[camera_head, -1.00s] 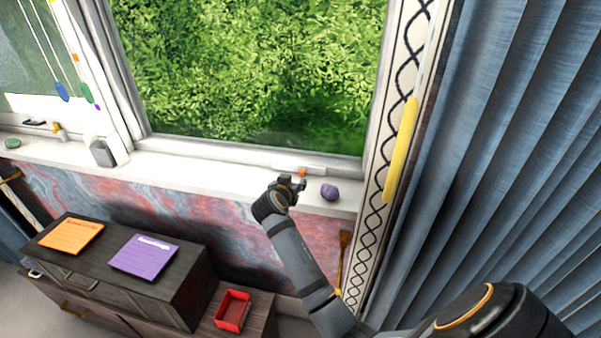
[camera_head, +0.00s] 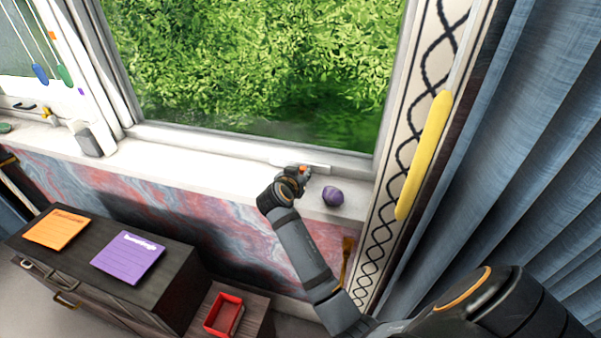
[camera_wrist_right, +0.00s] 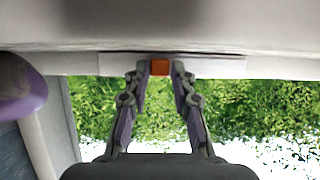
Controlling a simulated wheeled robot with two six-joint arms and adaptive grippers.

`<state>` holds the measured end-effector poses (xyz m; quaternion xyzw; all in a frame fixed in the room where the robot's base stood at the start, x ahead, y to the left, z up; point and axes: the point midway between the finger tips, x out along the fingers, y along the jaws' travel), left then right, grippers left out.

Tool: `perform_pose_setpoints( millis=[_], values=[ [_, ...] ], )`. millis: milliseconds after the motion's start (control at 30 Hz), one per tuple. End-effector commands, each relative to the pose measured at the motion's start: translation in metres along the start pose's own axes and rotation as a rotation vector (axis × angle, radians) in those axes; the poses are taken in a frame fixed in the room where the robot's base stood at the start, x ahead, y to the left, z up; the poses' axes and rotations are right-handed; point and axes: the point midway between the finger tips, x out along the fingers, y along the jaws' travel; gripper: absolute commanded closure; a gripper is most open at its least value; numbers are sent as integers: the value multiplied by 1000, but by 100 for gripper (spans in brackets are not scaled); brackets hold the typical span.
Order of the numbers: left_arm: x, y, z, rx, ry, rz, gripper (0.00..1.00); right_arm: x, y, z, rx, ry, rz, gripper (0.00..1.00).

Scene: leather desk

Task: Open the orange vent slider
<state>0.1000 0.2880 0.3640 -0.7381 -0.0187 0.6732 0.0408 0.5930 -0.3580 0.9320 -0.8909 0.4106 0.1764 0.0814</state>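The orange vent slider (camera_head: 305,169) is a small knob on the white vent strip (camera_head: 321,168) along the bottom of the window frame. My right gripper (camera_head: 300,174) is at the slider. In the right wrist view the fingertips of my right gripper (camera_wrist_right: 160,72) are on either side of the knob, with narrow gaps seeming to remain, so it looks open around it. My left gripper is not in view.
A purple round object (camera_head: 333,196) sits on the sill right of my gripper. A yellow bar (camera_head: 424,155) is on the patterned strip beside the blue curtain (camera_head: 530,150). A dark cabinet (camera_head: 185,265) with orange and purple notes and a red tray (camera_head: 223,314) are below left.

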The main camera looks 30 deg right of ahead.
Motion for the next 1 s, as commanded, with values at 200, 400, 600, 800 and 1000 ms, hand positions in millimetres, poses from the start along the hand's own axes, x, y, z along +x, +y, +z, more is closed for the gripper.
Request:
perform_pose_setpoints(
  millis=[200,400,600,800,1000],
  values=[
    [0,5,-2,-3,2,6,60,0,0,0,-1,0,0,100],
    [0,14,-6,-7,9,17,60,0,0,0,-1,0,0,100],
    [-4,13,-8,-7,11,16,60,0,13,-1,-4,2,4,100],
    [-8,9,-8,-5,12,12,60,0,29,0,-1,0,1,100],
    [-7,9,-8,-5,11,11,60,0,29,0,0,0,1,78]
  ],
)
